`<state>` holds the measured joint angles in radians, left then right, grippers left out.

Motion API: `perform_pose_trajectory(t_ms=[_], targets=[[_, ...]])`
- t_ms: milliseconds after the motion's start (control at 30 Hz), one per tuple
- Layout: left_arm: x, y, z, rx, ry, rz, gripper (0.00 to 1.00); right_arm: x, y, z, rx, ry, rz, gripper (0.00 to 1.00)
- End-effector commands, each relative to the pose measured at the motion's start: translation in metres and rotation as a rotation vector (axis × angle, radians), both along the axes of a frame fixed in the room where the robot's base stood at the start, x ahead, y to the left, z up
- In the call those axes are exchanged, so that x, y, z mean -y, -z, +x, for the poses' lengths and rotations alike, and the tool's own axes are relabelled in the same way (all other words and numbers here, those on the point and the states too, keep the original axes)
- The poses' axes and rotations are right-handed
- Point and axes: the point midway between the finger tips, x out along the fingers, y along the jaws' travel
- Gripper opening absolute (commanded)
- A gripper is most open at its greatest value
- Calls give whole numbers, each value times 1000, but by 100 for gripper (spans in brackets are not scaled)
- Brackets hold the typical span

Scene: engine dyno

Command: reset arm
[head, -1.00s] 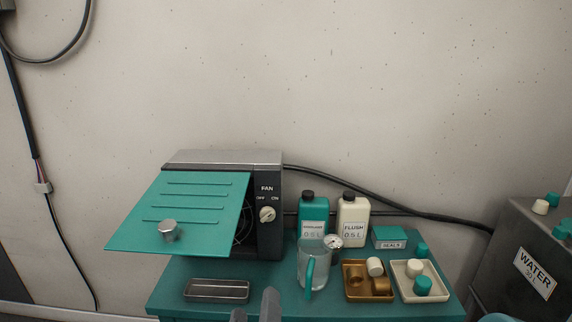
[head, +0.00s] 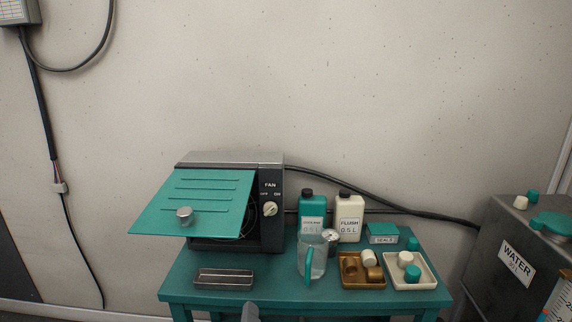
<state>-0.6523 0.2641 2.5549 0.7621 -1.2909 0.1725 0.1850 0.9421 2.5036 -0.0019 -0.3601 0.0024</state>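A grey gripper tip (head: 250,312) shows at the bottom edge, in front of the table and below the metal tray. It lies left of the picture's middle and seems to be my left gripper, but its arm is out of view. Only a small part shows, so I cannot tell whether it is open or shut or whether it holds anything. My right gripper is not in view.
The teal table (head: 190,287) carries a fan unit (head: 270,235) with its teal flap (head: 205,203) open, a metal tray (head: 224,279), a jug (head: 312,262), two bottles, a seals box (head: 382,233) and two small trays with caps. A water tank (head: 517,262) stands right.

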Motion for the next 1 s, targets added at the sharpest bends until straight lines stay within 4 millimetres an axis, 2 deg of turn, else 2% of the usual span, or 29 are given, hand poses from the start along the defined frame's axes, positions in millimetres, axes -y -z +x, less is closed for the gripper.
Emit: perform_pose_trajectory(t_ms=[267, 367, 467, 567, 600, 700, 833, 900, 1000], targets=[[-58, 80, 24, -178, -137, 76, 68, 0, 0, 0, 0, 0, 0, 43], [-78, 122, 28, -279, -155, 104, 68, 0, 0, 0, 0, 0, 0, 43], [-97, 180, 24, -430, -144, 128, 68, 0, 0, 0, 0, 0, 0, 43], [-111, 253, 5, -634, -85, 133, 68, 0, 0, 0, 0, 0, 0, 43], [-112, 280, -7, -718, -48, 127, 68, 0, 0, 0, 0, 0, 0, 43], [-107, 335, -41, -901, 67, 105, 68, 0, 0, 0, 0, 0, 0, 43], [-88, 382, -88, -1094, 254, 72, 68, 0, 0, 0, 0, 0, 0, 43], [-71, 396, -113, -1180, 387, 67, 68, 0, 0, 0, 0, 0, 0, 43], [-47, 398, -142, -1262, 607, 98, 68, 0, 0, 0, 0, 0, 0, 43]])
